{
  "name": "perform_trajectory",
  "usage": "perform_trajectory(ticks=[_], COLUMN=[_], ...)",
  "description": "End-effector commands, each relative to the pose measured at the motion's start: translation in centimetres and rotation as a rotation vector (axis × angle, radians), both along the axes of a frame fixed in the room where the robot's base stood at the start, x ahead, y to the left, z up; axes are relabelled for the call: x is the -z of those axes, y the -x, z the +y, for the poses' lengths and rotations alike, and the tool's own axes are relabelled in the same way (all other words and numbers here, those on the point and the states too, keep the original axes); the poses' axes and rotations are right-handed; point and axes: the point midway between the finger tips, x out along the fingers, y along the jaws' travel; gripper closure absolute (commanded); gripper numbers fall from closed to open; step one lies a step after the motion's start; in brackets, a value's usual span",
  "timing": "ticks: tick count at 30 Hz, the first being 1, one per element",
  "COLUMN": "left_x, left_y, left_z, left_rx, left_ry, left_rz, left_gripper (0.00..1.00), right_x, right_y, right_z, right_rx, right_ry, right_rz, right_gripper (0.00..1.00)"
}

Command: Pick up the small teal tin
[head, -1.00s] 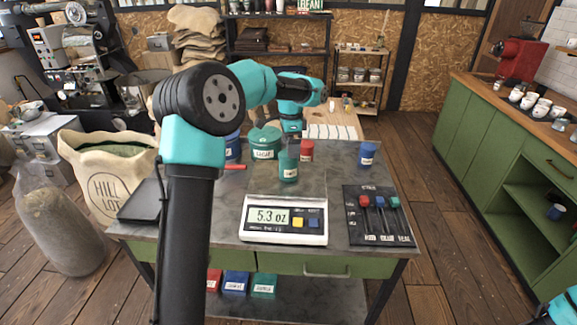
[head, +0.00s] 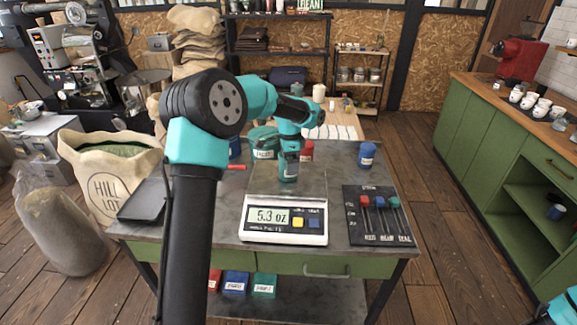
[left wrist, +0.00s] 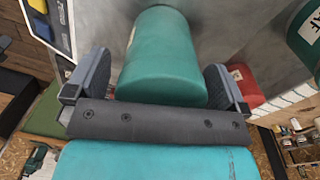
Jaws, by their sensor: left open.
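The small teal tin (head: 289,172) stands upright on the scale's plate, its upper part covered by my arm in the head view. In the left wrist view the teal tin (left wrist: 160,60) lies between the two fingers of my left gripper (left wrist: 158,72). The fingers are open, one on each side, and I see no clear grip on the tin. In the head view my left gripper (head: 290,152) is over the top of the tin and partly hidden by its own arm. My right gripper is out of view; only a bit of my right arm shows at the lower right.
The scale (head: 284,235) reads 5.3 oz. A larger teal tin (head: 264,154), a red tin (head: 307,150) and a blue tin (head: 367,155) stand nearby. A burlap sack (head: 110,178) stands left.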

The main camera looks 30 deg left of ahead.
Motion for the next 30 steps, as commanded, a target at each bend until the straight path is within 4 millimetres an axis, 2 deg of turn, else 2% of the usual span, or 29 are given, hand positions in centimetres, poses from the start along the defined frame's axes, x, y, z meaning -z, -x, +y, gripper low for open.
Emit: perform_trajectory(ticks=[15, 30], left_x=[0.13, 0.13], left_y=[0.00, 0.00], left_z=[0.00, 0.00], left_rx=[0.000, 0.000], left_ry=[0.000, -0.001], left_rz=[-0.001, -0.001], left_gripper=[0.01, 0.49], right_x=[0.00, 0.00], right_y=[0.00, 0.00], right_z=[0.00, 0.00], right_rx=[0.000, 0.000], right_ry=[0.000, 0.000], right_rz=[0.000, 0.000], right_gripper=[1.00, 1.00])
